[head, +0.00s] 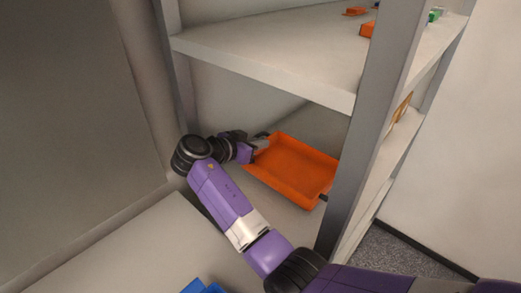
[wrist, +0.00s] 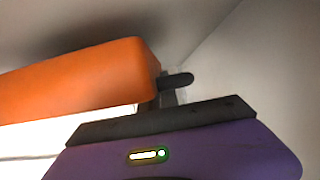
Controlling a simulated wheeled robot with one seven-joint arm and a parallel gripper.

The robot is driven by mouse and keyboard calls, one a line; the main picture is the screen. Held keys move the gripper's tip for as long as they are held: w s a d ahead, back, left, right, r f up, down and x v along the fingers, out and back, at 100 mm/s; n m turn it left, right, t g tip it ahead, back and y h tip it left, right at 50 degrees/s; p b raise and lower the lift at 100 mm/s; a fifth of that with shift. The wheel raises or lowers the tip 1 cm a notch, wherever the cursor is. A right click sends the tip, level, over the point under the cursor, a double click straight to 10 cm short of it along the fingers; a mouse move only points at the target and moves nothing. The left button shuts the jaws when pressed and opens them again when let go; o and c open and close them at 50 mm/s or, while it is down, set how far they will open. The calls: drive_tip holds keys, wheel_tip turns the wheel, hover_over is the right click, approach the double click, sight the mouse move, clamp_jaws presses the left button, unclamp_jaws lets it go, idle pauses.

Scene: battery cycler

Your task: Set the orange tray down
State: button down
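The orange tray (head: 295,172) is shallow, looks empty and lies about level in the shelf bay below the upper board. My gripper (head: 262,143) is at the tray's left end and appears shut on it there; the fingertips are partly hidden. A small dark tab (head: 323,197) shows at the tray's right corner. In the wrist view the tray's side (wrist: 75,82) fills the left, with a dark piece at its corner close to the gripper (wrist: 168,97). I cannot tell whether the tray's underside touches the shelf.
A grey upright post (head: 368,130) stands just right of the tray. The upper shelf board (head: 265,50) is above it, with small orange and green items at the back right. A blue object (head: 203,286) shows at the bottom edge. Bare pale surface lies in front of the tray.

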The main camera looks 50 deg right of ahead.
sight(262, 151)
drive_tip(key=shift+f, duration=1.5)
drive_tip(key=c, duration=2)
unclamp_jaws()
drive_tip(key=shift+f, duration=0.1)
drive_tip(key=shift+c, duration=0.2)
drive_tip(key=o, duration=0.4)
drive_tip(key=shift+r, duration=0.2)
drive_tip(key=shift+a, duration=0.35)
drive_tip(key=b+v, duration=0.1)
drive_tip(key=v, duration=0.6)
